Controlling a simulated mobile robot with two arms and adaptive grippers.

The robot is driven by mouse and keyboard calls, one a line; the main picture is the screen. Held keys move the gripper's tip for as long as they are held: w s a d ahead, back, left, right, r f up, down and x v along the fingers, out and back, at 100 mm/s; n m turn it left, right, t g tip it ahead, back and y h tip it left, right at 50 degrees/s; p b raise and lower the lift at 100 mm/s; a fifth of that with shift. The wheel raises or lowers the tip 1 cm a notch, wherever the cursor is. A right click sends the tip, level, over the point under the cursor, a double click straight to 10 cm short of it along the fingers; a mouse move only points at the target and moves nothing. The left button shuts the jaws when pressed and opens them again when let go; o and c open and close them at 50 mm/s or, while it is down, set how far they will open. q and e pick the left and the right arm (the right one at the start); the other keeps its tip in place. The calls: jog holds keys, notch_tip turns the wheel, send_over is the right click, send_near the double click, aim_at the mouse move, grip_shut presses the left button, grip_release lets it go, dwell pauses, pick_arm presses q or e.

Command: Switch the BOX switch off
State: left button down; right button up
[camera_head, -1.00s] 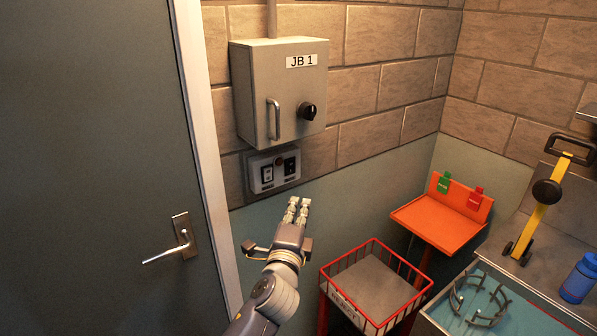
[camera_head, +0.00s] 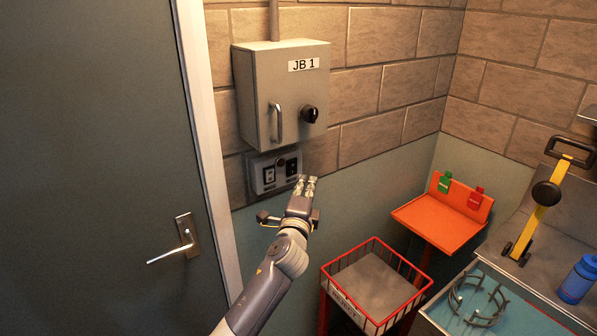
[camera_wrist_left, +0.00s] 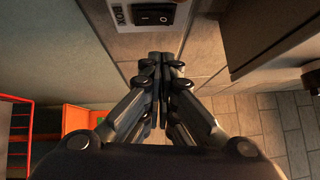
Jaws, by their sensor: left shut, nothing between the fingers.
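A grey switch panel (camera_head: 262,184) is on the wall below the JB 1 cabinet. It has two rocker switches with a small round light (camera_head: 280,163) between them. The right-hand one is the BOX switch (camera_head: 291,166); it shows at the top of the left wrist view (camera_wrist_left: 153,15), beside its BOX label (camera_wrist_left: 121,14) and marked I and O. My left gripper (camera_head: 307,181) is shut and empty, its fingertips (camera_wrist_left: 160,60) just beside the panel's right edge, apparently apart from the switch. The light looks dark. My right gripper is out of view.
The JB 1 cabinet (camera_head: 262,75) juts out above the panel, with a handle and black knob. A door (camera_head: 100,200) is at left. A red wire basket (camera_head: 375,285) and orange shelf (camera_head: 440,222) stand at lower right.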

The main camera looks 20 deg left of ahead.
aim_at(292, 168)
pick_arm(q)
jog(key=w+a, duration=0.1)
jog(key=w+a+p, duration=0.1)
jog(key=w+a, duration=0.1)
jog(key=shift+w+a+r, duration=0.2)
jog(key=shift+w+r, duration=0.1)
jog(key=shift+w, duration=0.05)
jog(key=shift+w+a+r, duration=0.2)
jog(key=shift+a+r, duration=0.1)
jog(key=shift+d, duration=0.1)
